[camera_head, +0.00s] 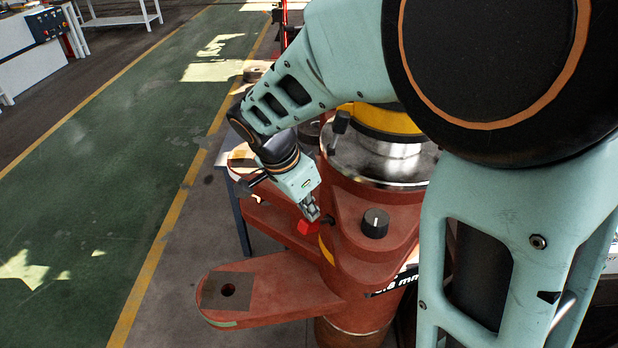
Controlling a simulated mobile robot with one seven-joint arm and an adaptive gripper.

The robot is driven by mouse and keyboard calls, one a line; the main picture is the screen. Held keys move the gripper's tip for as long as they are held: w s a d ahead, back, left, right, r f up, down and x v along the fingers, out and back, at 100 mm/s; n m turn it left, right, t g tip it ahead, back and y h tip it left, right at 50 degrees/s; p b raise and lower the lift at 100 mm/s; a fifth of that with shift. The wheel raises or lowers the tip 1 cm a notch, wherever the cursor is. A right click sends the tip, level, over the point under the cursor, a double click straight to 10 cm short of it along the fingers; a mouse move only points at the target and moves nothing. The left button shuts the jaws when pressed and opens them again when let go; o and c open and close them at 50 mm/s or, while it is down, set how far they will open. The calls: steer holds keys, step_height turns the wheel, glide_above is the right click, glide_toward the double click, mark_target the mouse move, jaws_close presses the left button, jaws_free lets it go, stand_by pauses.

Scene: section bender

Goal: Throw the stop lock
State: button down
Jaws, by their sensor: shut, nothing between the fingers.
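The section bender (352,255) is a red-brown cast machine with a round steel top. My gripper (313,214) is shut and empty, pointing down at the left side of the machine body. A small bright red block (306,227) sits right below and beside the fingertips; I cannot tell whether they touch it. A small dark pin or lever (328,219) shows just right of the fingers. I cannot tell for sure which of these is the stop lock. A black knob (375,223) with a white mark sits on the ledge to the right.
A black-handled lever (340,122) stands at the steel top. My arm hides the right side. The green floor (90,210) at left is clear.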

mark_target(302, 224)
steer(key=shift+f+b, duration=0.1)
steer(key=shift+b, duration=0.2)
steer(key=shift+s+a+f+h+b, duration=0.15)
steer(key=shift+h+b, duration=0.15)
steer(key=shift+b, duration=0.35)
steer(key=shift+a+b, duration=0.1)
steer(key=shift+b, duration=0.4)
steer(key=f+t+b, duration=0.1)
steer(key=b, duration=0.2)
steer(key=s+a+f+h+b, duration=0.1)
steer(key=b, duration=0.3)
steer(key=shift+f+t+h, duration=0.2)
steer(key=shift+t+h, duration=0.1)
steer(key=shift+t, duration=0.1)
steer(key=f+t+h+b, duration=0.1)
steer(key=b, duration=0.4)
steer(key=a+f+t+h+b, duration=0.1)
steer(key=f+b, duration=0.1)
steer(key=b, duration=0.4)
steer(key=s+f+t+h+b, duration=0.1)
steer(key=f+b, duration=0.1)
steer(key=b, duration=0.4)
steer(key=shift+a+h, duration=0.2)
steer(key=shift+h, duration=0.1)
steer(key=shift+s+f+b, duration=0.1)
steer(key=shift+f+b, duration=0.1)
steer(key=shift+b, duration=0.2)
steer(key=shift+r, duration=0.1)
